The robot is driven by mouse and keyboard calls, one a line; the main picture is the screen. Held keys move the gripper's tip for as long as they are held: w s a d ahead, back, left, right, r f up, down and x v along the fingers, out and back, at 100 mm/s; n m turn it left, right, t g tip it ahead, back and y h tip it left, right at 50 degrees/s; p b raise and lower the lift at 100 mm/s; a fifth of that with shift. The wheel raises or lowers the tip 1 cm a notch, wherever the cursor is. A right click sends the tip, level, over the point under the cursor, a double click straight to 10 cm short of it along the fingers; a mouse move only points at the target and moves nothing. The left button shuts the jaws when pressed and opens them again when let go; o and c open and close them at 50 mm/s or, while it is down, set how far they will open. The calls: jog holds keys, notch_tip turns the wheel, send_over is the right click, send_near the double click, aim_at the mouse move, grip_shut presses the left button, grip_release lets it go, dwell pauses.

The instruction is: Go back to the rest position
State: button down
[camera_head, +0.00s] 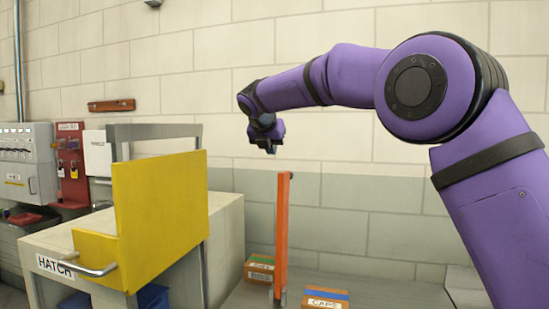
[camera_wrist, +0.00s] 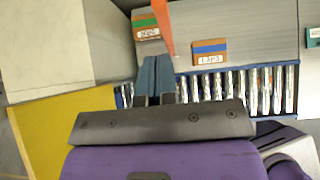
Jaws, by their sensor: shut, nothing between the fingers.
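My arm is purple and reaches in from the right of the head view. My gripper (camera_head: 270,146) hangs in the air in front of the tiled wall, above the top of an orange upright bar (camera_head: 282,230). In the wrist view the two grey fingers of my gripper (camera_wrist: 155,68) are close together with nothing visible between them.
A yellow panel with a handle (camera_head: 165,215) stands on a pale cabinet marked HATCH (camera_head: 225,240) at left. Two labelled boxes, one green-striped (camera_head: 259,269) and one blue-striped (camera_head: 325,298), sit on the grey surface. Several silver cylinders (camera_wrist: 265,90) stand in a row.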

jog(key=shift+s+a+r, duration=0.1)
jog(key=shift+s+r, duration=0.05)
jog(key=shift+r, duration=0.05)
jog(key=s+d+m+g+y, duration=0.1)
jog(key=s+d+m+g, duration=0.1)
jog(key=s+d+m, duration=1.6)
jog(key=s+d+f+m, duration=0.3)
jog(key=s+f+m, duration=0.1)
jog(key=s, duration=0.6)
jog(key=s+d+f+m+g+y, duration=0.1)
jog(key=s+d+f+m, duration=0.2)
jog(key=s, duration=0.7)
jog(key=s+d+f+m+y, duration=0.1)
jog(key=s+d+f+m, duration=0.2)
jog(key=s+f+m, duration=0.4)
jog(key=s, duration=0.4)
